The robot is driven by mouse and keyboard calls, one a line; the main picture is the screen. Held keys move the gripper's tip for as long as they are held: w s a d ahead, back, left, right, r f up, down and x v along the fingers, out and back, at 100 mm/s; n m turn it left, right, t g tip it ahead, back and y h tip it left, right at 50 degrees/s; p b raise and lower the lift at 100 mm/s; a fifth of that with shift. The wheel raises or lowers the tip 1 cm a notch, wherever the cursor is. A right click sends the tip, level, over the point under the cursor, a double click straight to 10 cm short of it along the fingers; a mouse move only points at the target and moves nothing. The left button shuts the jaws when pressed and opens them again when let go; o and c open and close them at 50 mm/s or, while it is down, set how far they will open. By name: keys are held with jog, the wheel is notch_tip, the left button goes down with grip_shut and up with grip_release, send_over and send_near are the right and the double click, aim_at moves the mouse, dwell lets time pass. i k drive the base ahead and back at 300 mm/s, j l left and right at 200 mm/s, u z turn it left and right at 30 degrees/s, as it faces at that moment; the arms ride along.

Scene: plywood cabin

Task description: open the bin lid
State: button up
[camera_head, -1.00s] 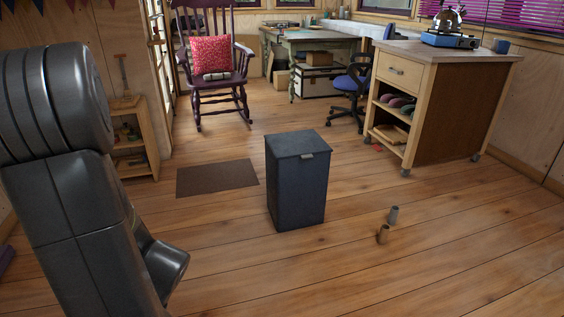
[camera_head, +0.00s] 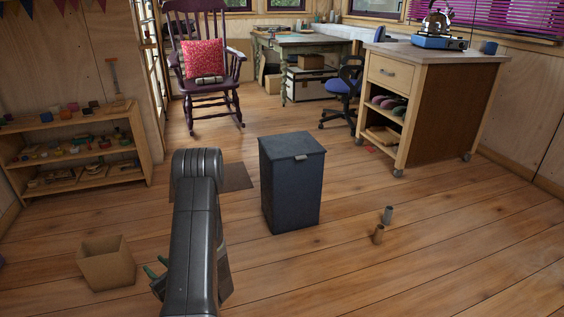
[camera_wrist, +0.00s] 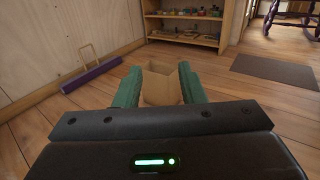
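The bin (camera_head: 290,195) is a dark grey upright box standing on the wooden floor in the middle of the head view. Its flat lid (camera_head: 292,145) is down, with a small light tab (camera_head: 307,155) at the front edge. My gripper (camera_head: 156,268) is low to the left of the bin, apart from it, partly hidden behind my arm. In the wrist view its two green fingers (camera_wrist: 158,75) are spread apart with nothing held between them. The bin is not visible in the wrist view.
An open tan box (camera_head: 106,268) stands on the floor left of my gripper and shows beyond the fingers in the wrist view. A brown mat (camera_head: 237,177) lies behind my arm. The floor in front of the bin is clear.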

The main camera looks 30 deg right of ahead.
aim_at(298, 146)
jog(key=i+l+z, duration=0.15)
jog(key=l+z, duration=0.2)
jog(key=i+l+z, duration=0.45)
jog(key=z, duration=0.25)
jog(key=l, duration=0.1)
